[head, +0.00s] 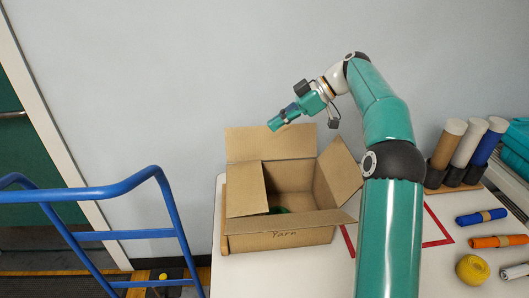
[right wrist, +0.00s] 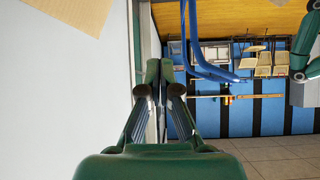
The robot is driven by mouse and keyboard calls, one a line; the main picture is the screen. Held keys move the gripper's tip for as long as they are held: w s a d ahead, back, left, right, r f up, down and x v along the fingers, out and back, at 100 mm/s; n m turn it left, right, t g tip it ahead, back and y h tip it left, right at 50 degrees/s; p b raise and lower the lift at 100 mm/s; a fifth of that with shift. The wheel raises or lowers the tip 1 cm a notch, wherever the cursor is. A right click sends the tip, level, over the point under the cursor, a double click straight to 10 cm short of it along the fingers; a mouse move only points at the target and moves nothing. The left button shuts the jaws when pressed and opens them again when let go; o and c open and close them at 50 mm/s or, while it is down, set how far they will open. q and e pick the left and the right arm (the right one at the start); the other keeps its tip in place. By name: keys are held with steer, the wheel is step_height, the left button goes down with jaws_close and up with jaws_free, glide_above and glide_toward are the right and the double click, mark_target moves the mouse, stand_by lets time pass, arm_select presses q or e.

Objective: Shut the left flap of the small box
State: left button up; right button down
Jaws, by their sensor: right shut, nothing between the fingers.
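The small cardboard box (head: 285,238), marked "Yarn", stands on the white table. Its left flap (head: 245,190) is raised and leans in over the left part of the opening, not lying flat. The back flap (head: 270,142) stands up, the right flap (head: 340,172) slants up and outward, and the front flap (head: 300,221) is folded outward. My left gripper is out of view.
A blue railing (head: 90,192) stands left of the table. On the right are upright rolls (head: 467,142) in dark holders, rolled cloths (head: 497,241) and a yellow yarn ball (head: 472,269). Red tape (head: 437,242) marks the table right of the box. A wall is behind.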

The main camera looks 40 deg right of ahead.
steer(key=s+g+h+p, duration=0.1)
steer(key=s+g+p, duration=0.1)
steer(key=p, duration=0.5)
steer(key=n, duration=0.1)
glide_above(258, 183)
steer(key=d, duration=0.1)
steer(key=shift+h, duration=0.3)
steer(key=f, duration=0.7)
steer(key=s+f, duration=0.1)
steer(key=f, duration=0.3)
steer(key=shift+d+f+b, duration=0.15)
steer(key=shift+f+b, duration=0.2)
steer(key=shift+b, duration=0.05)
arm_select(q)
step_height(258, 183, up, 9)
steer(key=p, duration=0.1)
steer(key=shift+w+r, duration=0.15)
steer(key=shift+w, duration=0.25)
arm_select(e)
steer(key=shift+s+d+f, duration=0.1)
steer(key=shift+d+f, duration=0.05)
steer(key=shift+f, duration=0.9)
steer(key=shift+d+f, duration=0.1)
steer(key=shift+f, duration=0.9)
